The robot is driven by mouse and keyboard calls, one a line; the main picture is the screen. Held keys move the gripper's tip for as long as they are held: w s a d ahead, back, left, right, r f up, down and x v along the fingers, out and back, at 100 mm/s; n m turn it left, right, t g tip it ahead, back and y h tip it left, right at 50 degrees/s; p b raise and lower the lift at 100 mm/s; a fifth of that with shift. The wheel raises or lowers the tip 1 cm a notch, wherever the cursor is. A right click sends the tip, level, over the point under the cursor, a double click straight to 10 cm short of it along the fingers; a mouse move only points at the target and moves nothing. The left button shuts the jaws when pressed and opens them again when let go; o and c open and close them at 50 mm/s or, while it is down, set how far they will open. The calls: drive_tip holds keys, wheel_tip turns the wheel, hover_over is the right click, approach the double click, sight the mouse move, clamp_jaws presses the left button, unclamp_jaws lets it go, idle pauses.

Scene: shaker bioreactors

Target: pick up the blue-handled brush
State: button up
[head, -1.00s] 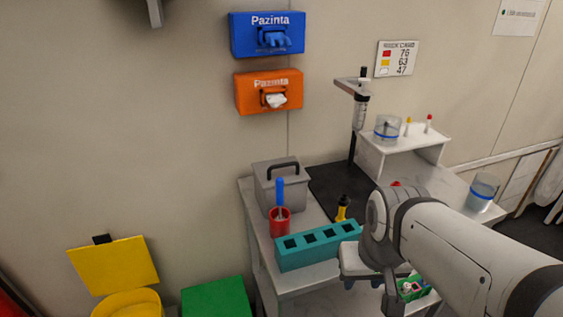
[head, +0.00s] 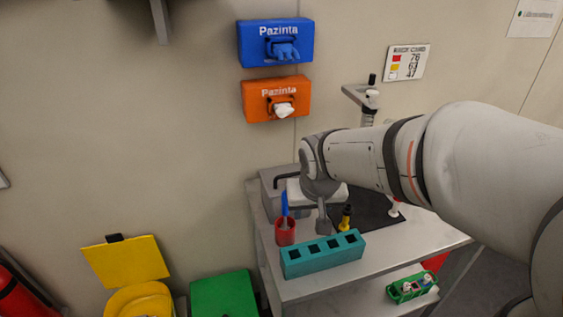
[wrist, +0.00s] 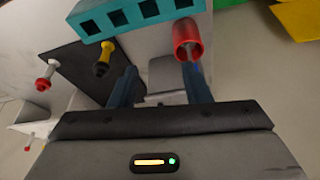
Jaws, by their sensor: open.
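The blue-handled brush (head: 284,207) stands upright in a red cup (head: 286,236) near the left end of the table, handle up. My gripper (head: 310,217) is just right of the brush in the head view, fingers pointing down. In the wrist view, my gripper (wrist: 160,82) is open with nothing seen held between its dark fingers. The red cup (wrist: 187,40) shows there beyond the right finger's tip. That finger overlaps the line of the brush, so I cannot tell whether they touch.
A teal block with square holes (head: 322,254) lies in front of the cup. A yellow-and-black item (head: 346,218) stands to its right. A grey box (head: 268,194) stands behind the cup, partly hidden by my gripper. A green crate (head: 412,287) sits lower right.

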sight(285, 205)
drive_tip(key=w+a, duration=0.1)
drive_tip(key=w+a+p, duration=0.1)
drive_tip(key=a, duration=0.1)
drive_tip(key=w+a+r, duration=0.1)
drive_tip(key=a, duration=0.1)
drive_tip(key=shift+w+a+p, duration=0.2)
drive_tip(key=shift+w+p, duration=0.1)
drive_tip(key=shift+w, duration=0.05)
drive_tip(key=shift+w+p+x, duration=0.15)
drive_tip(key=shift+p+x, duration=0.25)
drive_tip(key=shift+x, duration=1.4)
drive_tip(key=shift+w+p+x, duration=0.15)
drive_tip(key=shift+p+x, duration=0.2)
drive_tip(key=shift+x, duration=1.5)
drive_tip(key=shift+r+t, duration=0.15)
drive_tip(key=shift+t, duration=0.15)
drive_tip(key=shift+c, duration=0.3)
clamp_jaws()
